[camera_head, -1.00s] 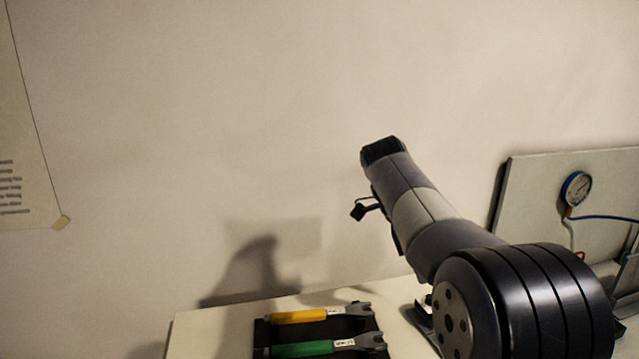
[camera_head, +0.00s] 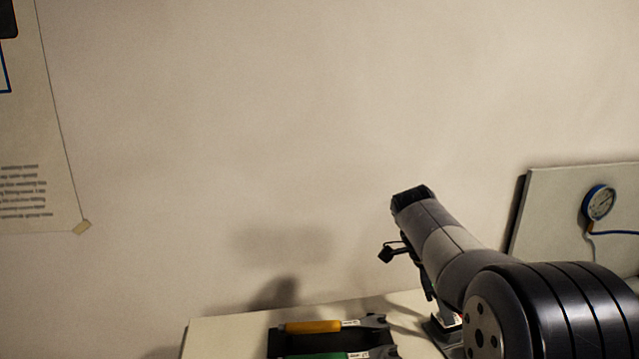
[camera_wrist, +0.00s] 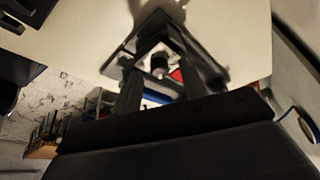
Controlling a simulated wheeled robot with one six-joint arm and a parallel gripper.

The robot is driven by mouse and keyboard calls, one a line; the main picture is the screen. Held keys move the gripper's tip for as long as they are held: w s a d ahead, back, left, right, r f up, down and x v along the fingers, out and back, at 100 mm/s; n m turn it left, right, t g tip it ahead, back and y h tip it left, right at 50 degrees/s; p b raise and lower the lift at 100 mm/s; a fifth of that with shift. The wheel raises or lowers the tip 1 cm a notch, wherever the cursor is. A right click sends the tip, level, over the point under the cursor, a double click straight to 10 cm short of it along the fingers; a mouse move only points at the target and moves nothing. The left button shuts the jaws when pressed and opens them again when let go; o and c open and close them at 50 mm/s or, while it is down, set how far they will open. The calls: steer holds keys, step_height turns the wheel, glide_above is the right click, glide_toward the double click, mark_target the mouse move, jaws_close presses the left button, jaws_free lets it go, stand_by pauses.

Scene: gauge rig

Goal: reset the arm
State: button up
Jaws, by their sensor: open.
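My arm shows in the head view at the lower right, with a large black joint and a grey link rising to the upper left. My gripper (camera_wrist: 158,72) shows in the wrist view as two dark fingers, open and spread apart, with nothing clearly held between them. In the head view the gripper cannot be made out behind the arm. Past the fingers, in the wrist view, a dark stand with a small red part sits over the pale tabletop (camera_wrist: 235,45).
A yellow-handled tool (camera_head: 312,327) and a green-handled tool (camera_head: 318,357) lie on a dark tray on the table (camera_head: 215,328). A pressure gauge (camera_head: 599,202) with a blue hose is on a pale panel (camera_head: 550,205) at the right. A poster (camera_head: 35,140) hangs on the left wall.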

steer(key=v, duration=1.1)
steer(key=x, duration=1.1)
steer(key=shift+f, duration=0.15)
steer(key=n, duration=0.1)
steer(key=n+t+b, duration=0.1)
steer(key=n, duration=0.1)
steer(key=n+t, duration=0.1)
steer(key=n, duration=0.1)
steer(key=shift+s+b, duration=0.25)
steer(key=shift+b, duration=0.1)
steer(key=n+t, duration=0.1)
steer(key=n, duration=0.2)
steer(key=n+t+y+b, duration=0.1)
steer(key=n, duration=0.2)
steer(key=shift+s+d+n, duration=0.15)
steer(key=shift+s+n, duration=0.05)
steer(key=shift+n, duration=0.1)
steer(key=shift+s+d+n+t+y+b, duration=0.15)
steer(key=shift+n+t+y+b, duration=0.3)
steer(key=shift+n, duration=1)
steer(key=shift+w+d+n+t+y+b, duration=0.15)
steer(key=shift+n+y, duration=0.4)
steer(key=shift+n, duration=0.9)
steer(key=shift+s+d+n+y+b, duration=0.1)
steer(key=shift+n+y+b, duration=0.7)
steer(key=shift+n, duration=1.7)
steer(key=shift+s, duration=0.1)
